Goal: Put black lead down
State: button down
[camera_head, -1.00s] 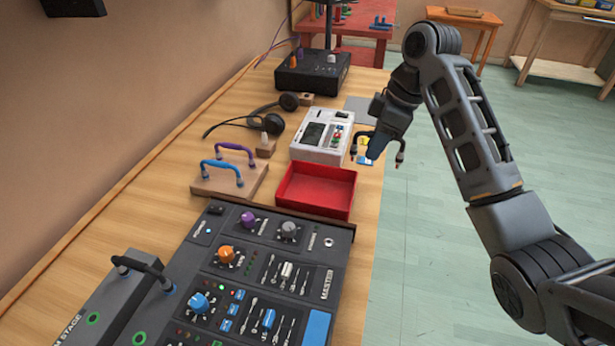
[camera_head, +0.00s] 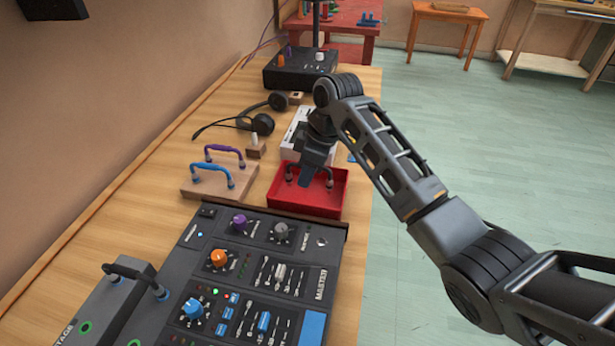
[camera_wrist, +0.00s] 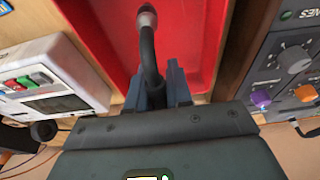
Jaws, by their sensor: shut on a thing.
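My gripper (camera_head: 306,181) is shut on the black lead (camera_head: 329,175), over the red tray (camera_head: 300,209). In the head view both ends of the lead hang out on either side of my fingers, within the tray's outline. In the wrist view the lead (camera_wrist: 148,48) runs up from between my fingers (camera_wrist: 158,88), and its grey plug end shows against the red tray floor (camera_wrist: 105,35). I cannot tell whether the lead touches the floor.
A wooden block with a purple lead (camera_head: 224,150) and a blue lead (camera_head: 212,167) stands left of the tray. The mixer (camera_head: 262,262) is in front. The white device (camera_head: 294,130) is close behind, partly hidden by my arm. Headphones (camera_head: 262,123) lie behind left.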

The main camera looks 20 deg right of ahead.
jog(key=shift+f, duration=0.95)
jog(key=shift+f, duration=0.1)
jog(key=c, duration=1)
grip_release()
jog(key=shift+c, duration=0.2)
jog(key=v, duration=1.2)
jog(key=shift+b, duration=0.35)
